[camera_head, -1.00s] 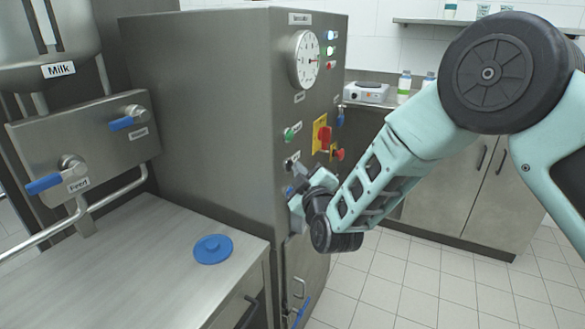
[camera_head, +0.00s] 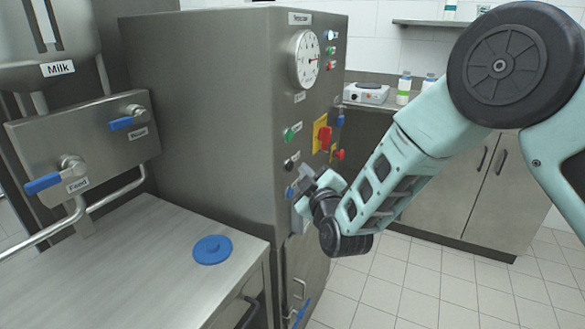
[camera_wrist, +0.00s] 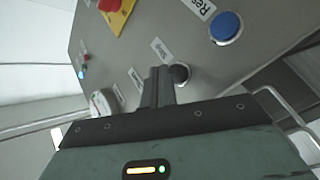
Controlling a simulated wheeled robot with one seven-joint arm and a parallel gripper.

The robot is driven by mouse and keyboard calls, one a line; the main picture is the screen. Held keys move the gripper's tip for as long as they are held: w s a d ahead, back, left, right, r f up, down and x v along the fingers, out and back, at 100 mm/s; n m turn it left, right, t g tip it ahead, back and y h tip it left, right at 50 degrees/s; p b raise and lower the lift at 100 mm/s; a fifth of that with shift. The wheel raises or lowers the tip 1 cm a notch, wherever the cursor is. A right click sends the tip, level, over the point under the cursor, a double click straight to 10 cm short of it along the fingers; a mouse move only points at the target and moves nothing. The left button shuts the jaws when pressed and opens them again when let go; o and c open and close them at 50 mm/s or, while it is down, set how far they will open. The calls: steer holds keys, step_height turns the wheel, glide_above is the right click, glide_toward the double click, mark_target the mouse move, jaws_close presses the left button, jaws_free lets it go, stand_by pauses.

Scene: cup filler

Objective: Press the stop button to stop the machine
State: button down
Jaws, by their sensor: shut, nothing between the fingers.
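The machine's control panel (camera_head: 310,110) has a black button (camera_head: 289,164) on its front, between a green button (camera_head: 290,135) above and a blue button (camera_head: 290,192) below. In the wrist view, the black button (camera_wrist: 180,73) is beside a label that seems to read Stop (camera_wrist: 160,49). My gripper (camera_wrist: 159,72) is shut and empty, with its fingertips just left of the black button in that view. I cannot tell whether they touch it. In the head view, my gripper (camera_head: 308,174) is just right of the black button, in front of the panel.
A red and yellow switch (camera_head: 321,136) and a red knob (camera_head: 340,154) are on the panel near my gripper. A round gauge (camera_head: 305,59) is higher up. A counter with a blue lid (camera_head: 212,249) stands at left. The tiled floor at right is clear.

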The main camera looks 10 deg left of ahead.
steer(key=shift+s+d+b, duration=0.15)
steer(key=shift+s+d, duration=0.15)
steer(key=shift+d, duration=0.6)
steer(key=shift+s+d+b, duration=0.1)
steer(key=shift+s+d, duration=0.25)
steer(key=shift+d, duration=0.5)
steer(key=shift+s+d+b, duration=0.15)
steer(key=shift+s+d, duration=0.15)
steer(key=shift+d, duration=0.6)
steer(key=shift+r, duration=0.1)
steer(key=s+r+m+g+h+p, duration=0.1)
steer(key=s+r+m+g+p, duration=0.15)
steer(key=s+g, duration=0.9)
steer(key=s+d+m+g+h, duration=0.1)
steer(key=s+d, duration=0.3)
steer(key=s, duration=0.4)
steer(key=s+d+r+m+g+h+p, duration=0.1)
steer(key=s+d+m+g+h, duration=0.1)
steer(key=s+d, duration=0.3)
steer(key=s+d+m+g+h+p, duration=0.1)
steer(key=s+d+g+h, duration=0.1)
steer(key=s, duration=1)
steer(key=d+h, duration=0.1)
steer(key=d, duration=0.1)
steer(key=shift+s+d+r+g, duration=0.2)
steer(key=shift+s+d+g, duration=0.15)
steer(key=shift+d, duration=0.05)
steer(key=shift+m, duration=0.25)
